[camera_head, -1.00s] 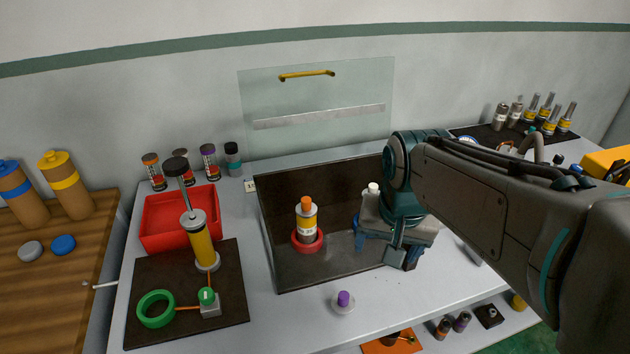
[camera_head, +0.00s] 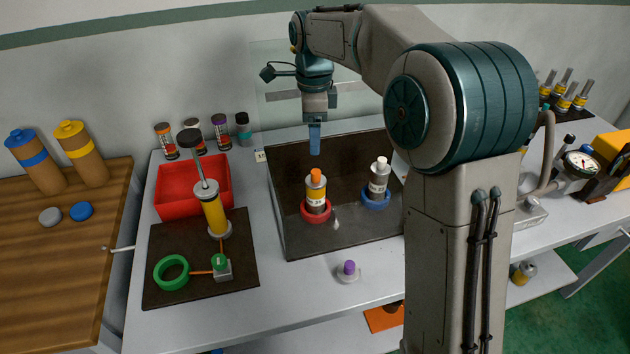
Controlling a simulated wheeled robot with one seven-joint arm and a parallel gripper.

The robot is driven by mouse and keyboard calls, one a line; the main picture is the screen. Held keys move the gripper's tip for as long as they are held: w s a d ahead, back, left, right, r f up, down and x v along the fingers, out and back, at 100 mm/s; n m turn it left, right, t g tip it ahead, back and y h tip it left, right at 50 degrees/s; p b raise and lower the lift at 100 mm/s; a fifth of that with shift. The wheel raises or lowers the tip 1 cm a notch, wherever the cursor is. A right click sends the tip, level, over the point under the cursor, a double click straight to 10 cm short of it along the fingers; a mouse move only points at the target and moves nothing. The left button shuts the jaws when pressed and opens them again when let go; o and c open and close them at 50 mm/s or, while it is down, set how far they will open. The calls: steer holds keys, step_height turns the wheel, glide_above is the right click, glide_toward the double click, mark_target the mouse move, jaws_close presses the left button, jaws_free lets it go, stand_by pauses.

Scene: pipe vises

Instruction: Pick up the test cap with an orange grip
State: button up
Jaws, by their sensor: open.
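The test cap with an orange grip (camera_head: 316,176) sits on top of an upright cylinder with a yellow band and white label (camera_head: 316,193). The cylinder stands in a red ring (camera_head: 317,216) in the dark tray (camera_head: 285,165). My gripper (camera_head: 315,150) points down with its blue fingers just above the orange grip in the picture. It is open and nothing shows in it. The fingers are seen edge-on, so the gap between them is hidden. How far they are from the cap in depth I cannot tell.
A similar cylinder with a white top (camera_head: 378,178) stands in a blue ring (camera_head: 375,201) to the right. A purple-gripped cap (camera_head: 348,271) lies in front of the tray. A red bin (camera_head: 170,200) and a tall yellow pump (camera_head: 214,213) stand left. A glass panel is behind.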

mark_target(316, 172)
step_height(316, 172, down, 7)
steer(key=shift+r, duration=0.2)
steer(key=f, duration=0.2)
steer(key=f+p, duration=0.1)
steer(key=f, duration=0.1)
steer(key=shift+s+d, duration=0.2)
steer(key=shift+s, duration=0.1)
steer(key=shift+f, duration=0.65)
steer(key=c, duration=1.1)
